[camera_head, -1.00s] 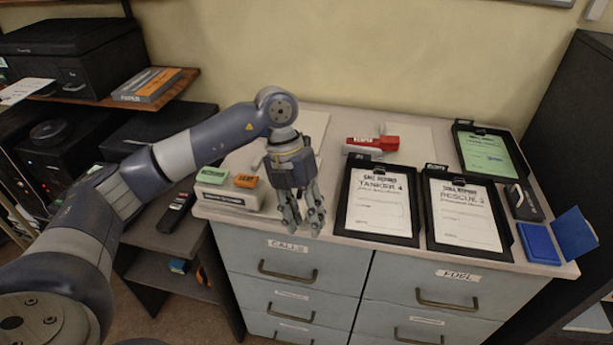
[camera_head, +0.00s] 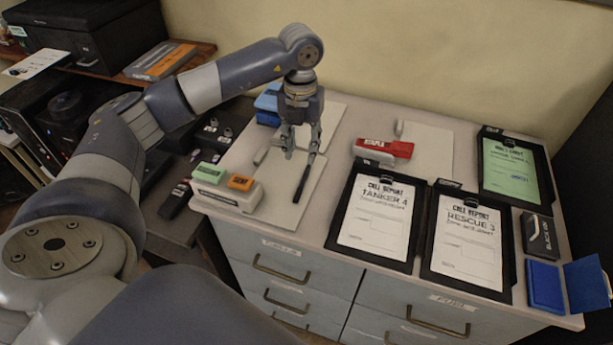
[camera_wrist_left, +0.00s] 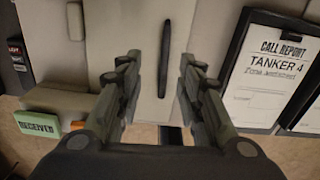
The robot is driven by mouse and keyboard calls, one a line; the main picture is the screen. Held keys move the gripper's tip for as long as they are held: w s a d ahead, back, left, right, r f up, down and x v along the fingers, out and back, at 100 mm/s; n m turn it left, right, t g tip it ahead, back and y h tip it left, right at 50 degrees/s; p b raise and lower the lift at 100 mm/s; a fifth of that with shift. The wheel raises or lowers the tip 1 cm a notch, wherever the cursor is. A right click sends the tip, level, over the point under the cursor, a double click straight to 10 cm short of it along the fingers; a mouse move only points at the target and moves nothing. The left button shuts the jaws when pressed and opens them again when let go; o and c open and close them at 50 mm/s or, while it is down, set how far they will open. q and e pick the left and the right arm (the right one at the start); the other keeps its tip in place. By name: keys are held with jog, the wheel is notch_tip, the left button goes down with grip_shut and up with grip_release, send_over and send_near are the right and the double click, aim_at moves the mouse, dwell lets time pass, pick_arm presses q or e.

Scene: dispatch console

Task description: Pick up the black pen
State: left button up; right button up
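The black pen (camera_head: 304,182) lies on a pale board (camera_head: 315,192) on top of the drawer cabinet. It points roughly front to back. My left gripper (camera_head: 301,152) points down over the pen's far part, with its fingers spread. In the left wrist view, the pen (camera_wrist_left: 165,60) lies between and beyond the open fingertips (camera_wrist_left: 160,58), nearer the right finger in the picture. Nothing is held. I cannot tell how high the fingertips are above the board. My right gripper is not in view.
A stamp holder (camera_head: 254,198) with green and orange stamps stands left of the pen. A blue object (camera_head: 267,104) is behind the gripper. The Tanker 4 clipboard (camera_head: 335,232) lies to the right, and a red stapler (camera_head: 390,148) lies behind it.

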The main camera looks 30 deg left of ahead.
aim_at(305, 174)
pick_arm(q)
jog(key=shift+s+f, duration=0.3)
jog(key=shift+f, duration=0.6)
jog(key=shift+w+f, duration=0.15)
jog(key=shift+f, duration=0.15)
jog(key=f+p, duration=0.1)
jog(key=f, duration=0.2)
jog(key=f+p, duration=0.1)
jog(key=shift+w+d+f+p, duration=0.2)
jog(key=shift+w+d+p, duration=0.1)
jog(key=shift+d, duration=0.05)
jog(key=shift+f, duration=0.4)
jog(key=shift+w, duration=0.1)
jog(key=shift+c, duration=0.5)
grip_shut()
